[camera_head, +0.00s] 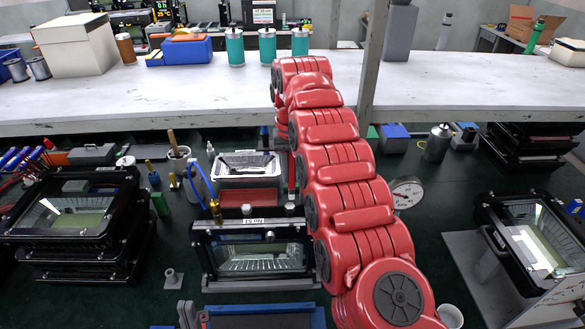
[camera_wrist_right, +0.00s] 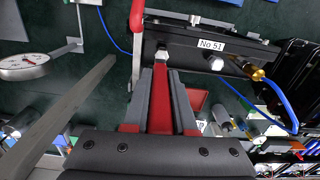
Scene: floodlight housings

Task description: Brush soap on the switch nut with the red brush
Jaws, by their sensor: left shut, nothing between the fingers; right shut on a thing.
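The black floodlight housing (camera_head: 255,240) labelled No 51 stands in the middle of the bench. On its top are a brass cable gland, a pale knob (camera_wrist_right: 216,62) and a silver nut (camera_head: 289,209), which appears to be the switch nut (camera_wrist_right: 162,56). My right gripper (camera_wrist_right: 161,75) is shut on the red brush (camera_wrist_right: 160,92). The brush's far end is at the nut in the wrist view; contact is unclear and the bristles are hard to make out. The brush also shows upright above the nut in the head view (camera_head: 291,178). Grey fingertips at the bottom edge appear to be my left gripper (camera_head: 187,314), shut and empty.
Stacked housings stand at left (camera_head: 75,225) and another at right (camera_head: 535,235). A foil-lined tray (camera_head: 247,164) and a red tray (camera_head: 248,197) lie behind the middle housing. A pressure gauge (camera_head: 406,193) stands right of my arm. A blue hose (camera_wrist_right: 275,115) runs from the gland.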

